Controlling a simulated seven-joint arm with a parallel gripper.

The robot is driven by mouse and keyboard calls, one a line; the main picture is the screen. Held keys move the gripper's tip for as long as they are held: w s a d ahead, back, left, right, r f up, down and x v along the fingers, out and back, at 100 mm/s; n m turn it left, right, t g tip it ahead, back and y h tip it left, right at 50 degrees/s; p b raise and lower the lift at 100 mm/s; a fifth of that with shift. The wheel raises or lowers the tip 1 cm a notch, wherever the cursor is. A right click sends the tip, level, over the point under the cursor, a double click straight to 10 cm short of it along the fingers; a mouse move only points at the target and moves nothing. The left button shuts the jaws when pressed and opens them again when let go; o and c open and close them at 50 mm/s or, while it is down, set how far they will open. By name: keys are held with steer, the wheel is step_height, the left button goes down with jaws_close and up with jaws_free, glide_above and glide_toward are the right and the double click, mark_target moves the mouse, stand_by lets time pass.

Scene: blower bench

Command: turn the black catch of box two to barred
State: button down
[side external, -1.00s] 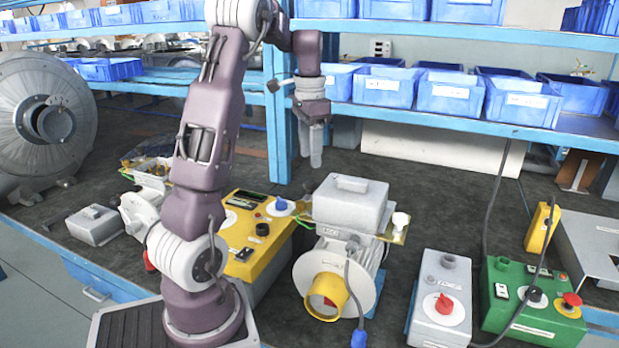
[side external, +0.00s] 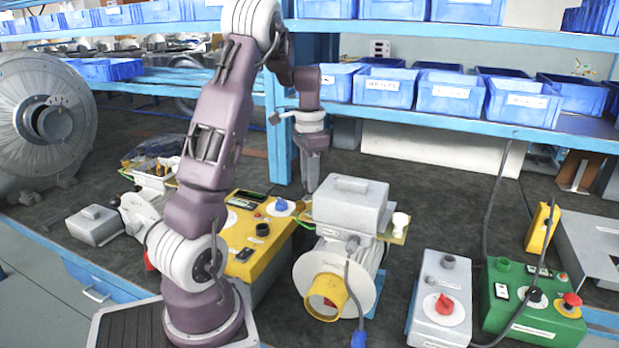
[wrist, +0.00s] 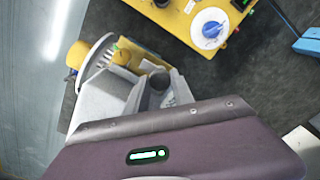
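I cannot read which box is box two. The yellow box (side external: 243,265) carries a black knob (side external: 262,229) and a blue knob (side external: 281,204) on a white dial. The blue knob (wrist: 211,29) and the edge of the black knob show at the top of the wrist view. The green box (side external: 500,318) at right has another black knob (side external: 535,296) on a white dial. Their settings are too small to read. My gripper (side external: 311,188) points down behind the grey-topped blower, touching nothing I can make out. Its fingers (wrist: 160,80) look apart and empty in the wrist view.
The blower (side external: 350,203) with a yellow inlet (side external: 325,296) stands just in front of my gripper. A grey box (side external: 440,325) with a red knob (side external: 444,304) stands right of it. Blue shelving with bins is behind. A cable hangs at right.

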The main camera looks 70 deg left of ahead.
steer(key=shift+n, duration=0.3)
steer(key=n, duration=0.3)
steer(key=shift+n, duration=0.3)
steer(key=n, duration=0.4)
steer(key=shift+n, duration=0.3)
steer(key=n, duration=0.4)
steer(key=shift+w+r, duration=0.1)
steer(key=shift+n, duration=2.5)
steer(key=c, duration=1.1)
jaws_free()
